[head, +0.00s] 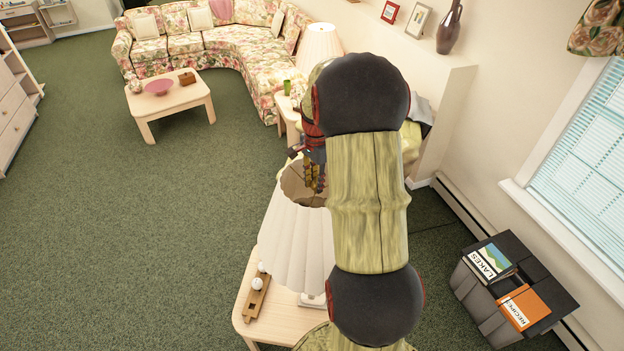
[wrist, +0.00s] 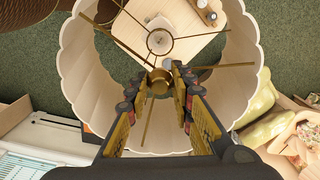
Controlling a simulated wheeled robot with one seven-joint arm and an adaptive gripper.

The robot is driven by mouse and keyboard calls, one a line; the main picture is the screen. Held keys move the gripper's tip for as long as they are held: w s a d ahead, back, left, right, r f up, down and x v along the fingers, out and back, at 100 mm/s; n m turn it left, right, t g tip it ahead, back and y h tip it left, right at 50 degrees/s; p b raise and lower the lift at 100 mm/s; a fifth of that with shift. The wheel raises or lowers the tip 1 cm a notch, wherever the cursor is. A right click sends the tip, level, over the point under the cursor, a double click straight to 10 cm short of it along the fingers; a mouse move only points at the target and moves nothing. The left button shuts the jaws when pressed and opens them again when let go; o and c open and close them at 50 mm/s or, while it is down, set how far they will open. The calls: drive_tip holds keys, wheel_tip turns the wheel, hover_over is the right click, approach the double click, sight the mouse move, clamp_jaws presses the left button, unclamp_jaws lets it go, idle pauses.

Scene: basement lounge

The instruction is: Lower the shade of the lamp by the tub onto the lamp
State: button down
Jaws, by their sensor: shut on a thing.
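The white pleated lampshade (head: 291,237) is held upright above a wooden side table, over the white lamp base (head: 312,300). In the wrist view, I look down through the shade (wrist: 83,97) and its brass spokes. My gripper (head: 314,180) is at the shade's top opening. In the wrist view, my gripper (wrist: 160,88) is shut on the shade's brass hub (wrist: 158,78). A pale round part of the lamp (wrist: 160,41) shows below, off the hub toward the top of that view. My arm and the shade hide much of the lamp, and I cannot tell whether they touch.
The side table (head: 247,328) bears a wooden holder (head: 257,297) with white balls or bulbs, left of the shade. A dark grey container (head: 483,303) with books stands to the right. A second lamp (head: 319,46) stands behind my arm. Green carpet at left is clear.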

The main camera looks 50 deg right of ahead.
drive_tip(key=shift+w, duration=0.15)
drive_tip(key=shift+f+b, duration=0.55)
drive_tip(key=shift+f, duration=0.1)
wheel_tip(320, 180, down, 13)
drive_tip(key=b, duration=0.8)
drive_tip(key=shift+f, duration=0.2)
idle(0.4)
drive_tip(key=c, duration=1.5)
unclamp_jaws()
wheel_tip(320, 180, up, 12)
